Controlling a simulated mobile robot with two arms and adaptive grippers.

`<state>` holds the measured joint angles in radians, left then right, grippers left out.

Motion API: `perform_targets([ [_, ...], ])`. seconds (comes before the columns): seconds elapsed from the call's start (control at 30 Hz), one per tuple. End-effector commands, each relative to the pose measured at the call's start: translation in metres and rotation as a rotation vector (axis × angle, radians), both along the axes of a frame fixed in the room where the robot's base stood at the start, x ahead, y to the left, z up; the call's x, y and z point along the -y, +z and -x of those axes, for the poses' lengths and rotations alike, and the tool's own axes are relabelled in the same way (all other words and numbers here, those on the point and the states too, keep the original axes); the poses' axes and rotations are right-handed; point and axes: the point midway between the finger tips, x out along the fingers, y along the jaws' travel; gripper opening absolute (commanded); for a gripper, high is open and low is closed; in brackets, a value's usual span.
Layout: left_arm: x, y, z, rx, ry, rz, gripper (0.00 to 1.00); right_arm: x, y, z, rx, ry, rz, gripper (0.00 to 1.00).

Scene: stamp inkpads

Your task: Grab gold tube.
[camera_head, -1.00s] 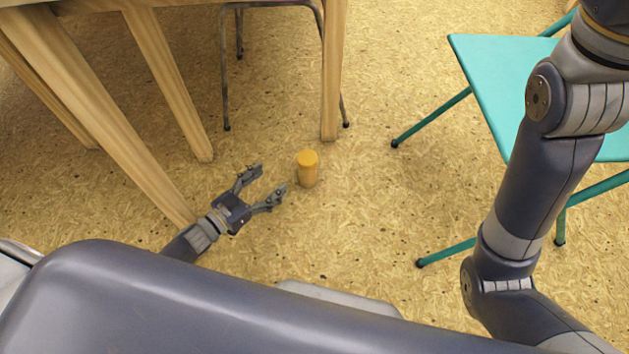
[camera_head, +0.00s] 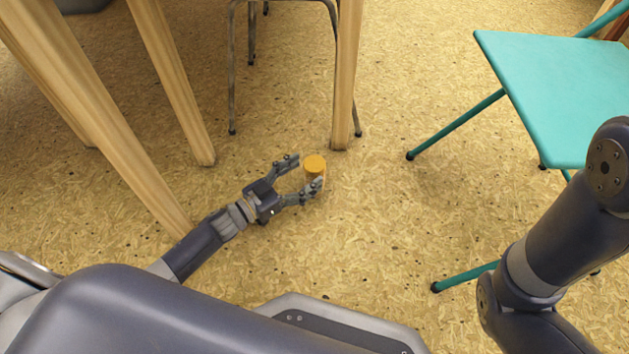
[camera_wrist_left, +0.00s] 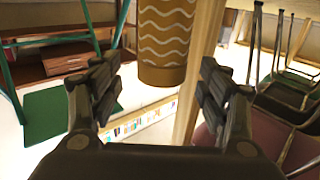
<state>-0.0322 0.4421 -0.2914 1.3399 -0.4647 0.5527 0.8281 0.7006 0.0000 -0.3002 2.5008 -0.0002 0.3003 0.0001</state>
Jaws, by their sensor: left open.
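The gold tube (camera_head: 315,164) stands upright on the floor in the head view. My left gripper (camera_head: 306,172) is open, with its fingers on either side of the tube; its near finger hides part of the tube's lower side. In the left wrist view the tube (camera_wrist_left: 163,42), with pale wavy lines and a plain band, shows at the top middle, between and beyond the open fingertips (camera_wrist_left: 158,80). I cannot tell whether a finger touches it. My right arm shows at the right of the head view, but its gripper is out of view.
A wooden table leg (camera_head: 347,75) and a metal-legged chair (camera_head: 232,70) stand behind the tube. Another wooden leg (camera_head: 110,130) is left of my left arm. A teal chair (camera_head: 565,85) stands at the right. The floor (camera_head: 400,215) right of the tube is clear.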

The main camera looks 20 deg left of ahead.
Motion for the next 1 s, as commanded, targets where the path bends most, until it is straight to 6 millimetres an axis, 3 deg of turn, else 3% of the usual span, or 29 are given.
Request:
perform_targets([
  [0.03,0.003,-0.003,-0.006,0.007,-0.002,-0.001,0.69,0.0,-0.012,0.0,0.0,0.0,0.0,0.61],
  [0.23,0.015,0.0,-0.026,0.004,-0.001,0.001,0.69,0.0,-0.031,0.0,0.0,0.0,0.0,0.61],
  [0.63,0.021,0.004,-0.036,0.001,0.0,0.001,0.69,0.0,-0.035,0.0,0.0,0.0,0.001,0.61],
  [0.67,0.021,0.004,-0.036,0.001,0.0,0.001,0.67,0.0,-0.035,0.0,0.0,0.0,0.001,0.61],
  [0.93,0.021,0.003,-0.036,0.001,0.0,0.001,0.06,0.0,-0.035,0.0,-0.001,-0.001,0.001,0.61],
  [1.0,0.021,0.004,-0.036,0.002,0.0,0.001,0.05,0.0,-0.035,0.0,-0.001,0.0,0.0,0.61],
])
